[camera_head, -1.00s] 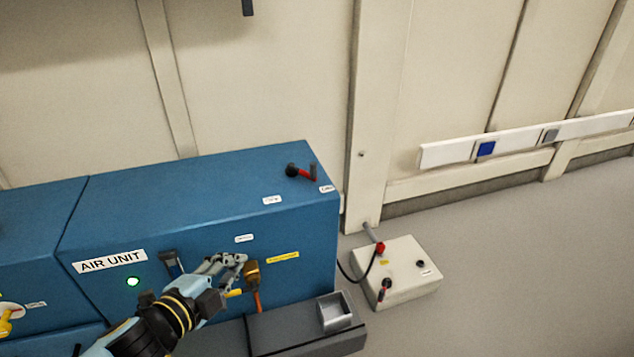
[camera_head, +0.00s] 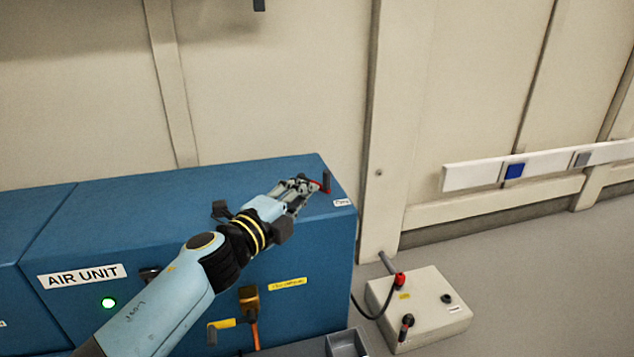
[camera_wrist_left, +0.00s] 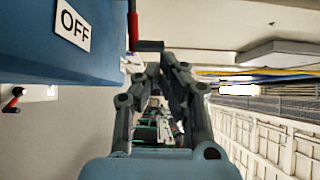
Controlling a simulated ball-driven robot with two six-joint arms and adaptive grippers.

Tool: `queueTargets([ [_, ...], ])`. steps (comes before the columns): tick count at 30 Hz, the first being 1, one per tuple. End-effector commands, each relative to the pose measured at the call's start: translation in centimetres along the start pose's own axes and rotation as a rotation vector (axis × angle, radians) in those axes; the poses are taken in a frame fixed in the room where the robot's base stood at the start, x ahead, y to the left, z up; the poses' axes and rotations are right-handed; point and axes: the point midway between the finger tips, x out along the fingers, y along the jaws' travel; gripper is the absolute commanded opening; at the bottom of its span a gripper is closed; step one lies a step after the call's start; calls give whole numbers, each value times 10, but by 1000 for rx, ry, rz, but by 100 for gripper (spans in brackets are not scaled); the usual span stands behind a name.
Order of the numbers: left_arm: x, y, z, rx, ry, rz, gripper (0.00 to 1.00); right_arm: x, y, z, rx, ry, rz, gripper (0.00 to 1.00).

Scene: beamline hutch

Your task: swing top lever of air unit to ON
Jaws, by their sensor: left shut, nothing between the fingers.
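My gripper hides the pivot. In the left wrist view the red arm (camera_wrist_left: 132,28) and dark grip (camera_wrist_left: 150,45) show beside a white OFF label (camera_wrist_left: 73,25). My left gripper (camera_head: 306,184) is shut and empty over the top, close beside the lever; I cannot tell if they touch. It also shows in the wrist view (camera_wrist_left: 157,63). My right gripper is out of view.
A yellow-handled fitting (camera_head: 249,301) with an orange cable sticks out of the unit's front, near a lit green lamp (camera_head: 108,303). A pale control box (camera_head: 425,310) stands on the grey floor at the right. A wall panel (camera_head: 275,90) rises behind the unit.

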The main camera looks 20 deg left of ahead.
Motion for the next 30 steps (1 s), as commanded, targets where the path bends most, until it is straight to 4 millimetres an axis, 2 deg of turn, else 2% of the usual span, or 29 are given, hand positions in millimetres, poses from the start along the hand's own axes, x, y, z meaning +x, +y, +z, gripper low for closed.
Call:
queueTargets([
  [3,23,2,0,-2,0,1,0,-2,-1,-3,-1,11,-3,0],
  [9,46,3,0,-2,-1,2,0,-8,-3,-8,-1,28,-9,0],
  [25,57,-1,-2,-4,-1,0,0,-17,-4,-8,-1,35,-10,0],
  [30,73,-2,-10,-4,0,-1,0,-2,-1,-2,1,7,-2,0],
])
